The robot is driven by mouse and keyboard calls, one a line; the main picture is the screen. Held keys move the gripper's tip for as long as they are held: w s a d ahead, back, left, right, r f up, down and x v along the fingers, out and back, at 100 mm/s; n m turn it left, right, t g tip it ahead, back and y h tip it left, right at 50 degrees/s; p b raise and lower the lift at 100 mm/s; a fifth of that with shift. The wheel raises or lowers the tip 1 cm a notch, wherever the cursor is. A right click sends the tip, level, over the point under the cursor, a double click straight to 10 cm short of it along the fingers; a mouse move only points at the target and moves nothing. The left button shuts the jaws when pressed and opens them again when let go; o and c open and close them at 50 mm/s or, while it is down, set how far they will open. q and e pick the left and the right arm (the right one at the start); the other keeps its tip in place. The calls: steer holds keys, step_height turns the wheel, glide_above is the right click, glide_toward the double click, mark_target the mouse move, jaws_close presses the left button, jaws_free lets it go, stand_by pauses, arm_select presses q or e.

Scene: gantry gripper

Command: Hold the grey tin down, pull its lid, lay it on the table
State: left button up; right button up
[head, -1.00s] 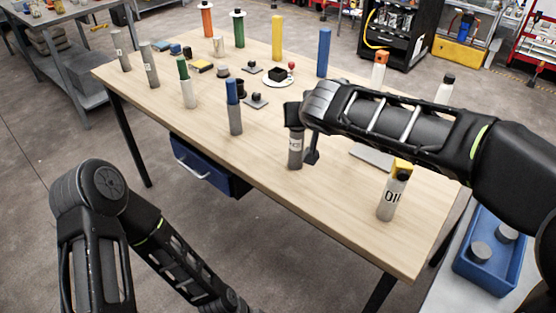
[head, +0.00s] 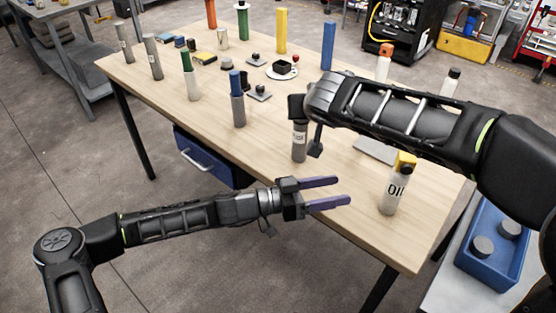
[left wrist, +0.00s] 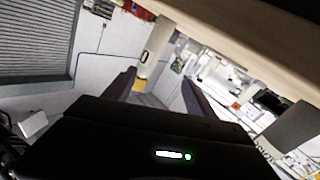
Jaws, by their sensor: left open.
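The grey tin (head: 299,147) with a pale label stands upright near the table's front edge in the head view. Its top, where a lid would be, is hidden by my right gripper (head: 308,124). That gripper is at the tin's upper part, with one dark piece hanging on its right side; its jaws are too hidden to read. My left gripper (head: 345,190) is open and empty, its two purple fingers pointing right, in front of and below the tin in the picture. In the left wrist view the open fingers (left wrist: 160,85) have nothing between them.
The wooden table (head: 330,225) has a bare stretch at its front right. An OIL bottle (head: 392,192) with a yellow top stands there. A grey tube with a blue top (head: 238,110) stands left of the tin. A grey plate (head: 376,151) lies behind.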

mark_target(294, 151)
arm_select(q)
steer(key=w+a+t, duration=0.1)
steer(key=w+a, duration=0.1)
steer(key=w, duration=0.1)
steer(key=w+a+t, duration=0.1)
steer(key=w, duration=0.1)
steer(key=shift+a+r+t, duration=0.1)
steer(key=shift+a+t, duration=0.2)
steer(key=shift+a, duration=0.1)
steer(key=w+a+f+n+t+y, duration=0.1)
steer(key=w+a, duration=0.2)
steer(key=w+a+f+t+y, duration=0.1)
steer(key=w+a+f+t, duration=0.1)
steer(key=a, duration=0.1)
steer(key=w+a+f+n+t+y, duration=0.1)
steer(key=w+a+y, duration=0.1)
steer(key=w+a, duration=0.1)
steer(key=shift+w+a+f+n+t, duration=0.2)
steer(key=shift+w+a+n+t, duration=0.15)
steer(key=shift+a, duration=0.2)
steer(key=shift+d, duration=0.1)
steer(key=shift+x, duration=3.9)
steer(key=shift+c, duration=0.3)
